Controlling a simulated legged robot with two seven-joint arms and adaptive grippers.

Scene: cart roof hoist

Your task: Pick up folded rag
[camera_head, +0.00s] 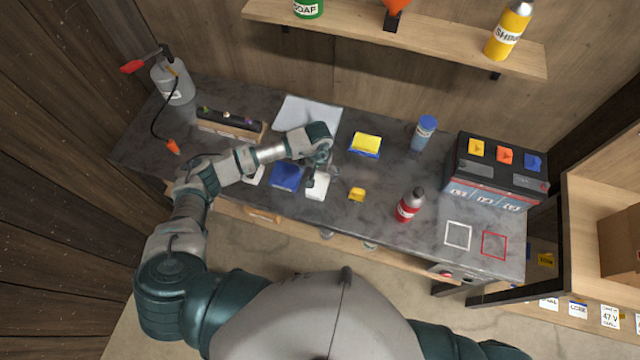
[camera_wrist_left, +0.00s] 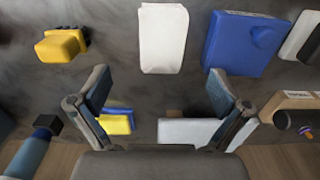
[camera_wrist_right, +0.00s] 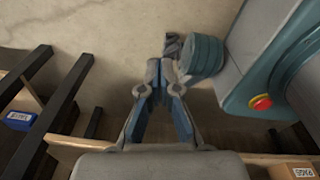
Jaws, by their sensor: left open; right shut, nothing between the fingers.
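What looks like the folded rag is a white, flat, oblong bundle (camera_head: 316,187) on the dark worktop, just right of a blue block-like item (camera_head: 287,177). In the left wrist view the white rag (camera_wrist_left: 163,38) lies beyond and between my fingertips, with the blue item (camera_wrist_left: 243,43) to its right. My left gripper (camera_head: 318,175) is over the worktop, above the rag's far end, and partly hides it. Its fingers (camera_wrist_left: 158,82) are spread with nothing between them. My right gripper (camera_wrist_right: 162,68) is closed and empty, over the floor away from the worktop.
A yellow item (camera_head: 357,194) lies right of the rag. A red bottle (camera_head: 409,205), blue bottle (camera_head: 424,133) and yellow-blue sponge (camera_head: 366,145) stand or lie farther right. A wooden rack (camera_head: 231,125) and sprayer (camera_head: 173,82) are left. A shelf (camera_head: 420,38) overhangs the back.

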